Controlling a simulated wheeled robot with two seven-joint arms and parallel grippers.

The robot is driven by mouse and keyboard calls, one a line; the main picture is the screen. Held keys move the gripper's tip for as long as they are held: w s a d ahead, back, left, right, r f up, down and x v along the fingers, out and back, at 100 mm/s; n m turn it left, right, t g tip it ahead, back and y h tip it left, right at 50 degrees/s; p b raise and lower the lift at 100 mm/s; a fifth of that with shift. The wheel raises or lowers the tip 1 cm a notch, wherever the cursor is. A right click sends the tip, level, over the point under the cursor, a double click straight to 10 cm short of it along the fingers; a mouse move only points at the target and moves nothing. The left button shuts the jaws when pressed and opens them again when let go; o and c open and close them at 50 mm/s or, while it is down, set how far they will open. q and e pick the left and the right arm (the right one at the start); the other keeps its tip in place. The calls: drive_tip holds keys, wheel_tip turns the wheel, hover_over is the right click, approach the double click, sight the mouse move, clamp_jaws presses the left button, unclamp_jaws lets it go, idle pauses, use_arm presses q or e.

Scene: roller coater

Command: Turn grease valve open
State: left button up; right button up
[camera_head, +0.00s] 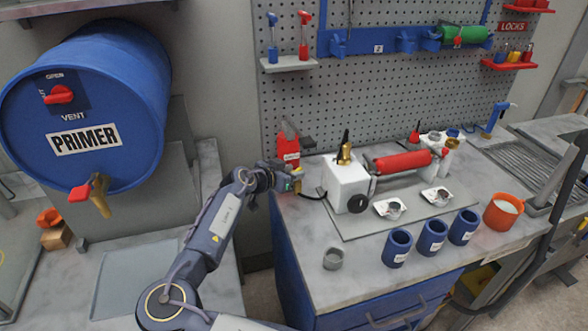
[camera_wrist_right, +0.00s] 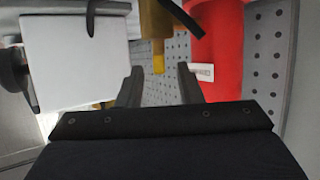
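My right gripper (camera_head: 290,180) is at the left back corner of the roller coater's bench, in front of a red upright container (camera_head: 288,147). In the right wrist view my right gripper (camera_wrist_right: 159,84) has its two dark fingers apart, with a gap between them. A yellow part (camera_wrist_right: 157,25), possibly the grease valve, stands beyond the fingertips beside the red container (camera_wrist_right: 218,55). Its lower yellow tip shows in the gap, and I cannot tell whether it touches a finger. Only a little yellow (camera_head: 297,172) shows at the gripper in the head view. My left gripper is out of view.
The roller coater's white housing (camera_head: 345,182) with a red roller (camera_head: 403,161) stands right of the gripper; the housing (camera_wrist_right: 72,65) is close in the wrist view. A pegboard (camera_head: 370,95) rises behind. A blue primer drum (camera_head: 85,105) is at left. Blue cups (camera_head: 397,247) stand in front.

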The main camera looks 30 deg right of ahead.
drive_tip(key=shift+w+d+f, duration=0.15)
drive_tip(key=shift+d+f, duration=0.1)
drive_tip(key=shift+d, duration=0.25)
drive_tip(key=shift+c, duration=0.2)
clamp_jaws()
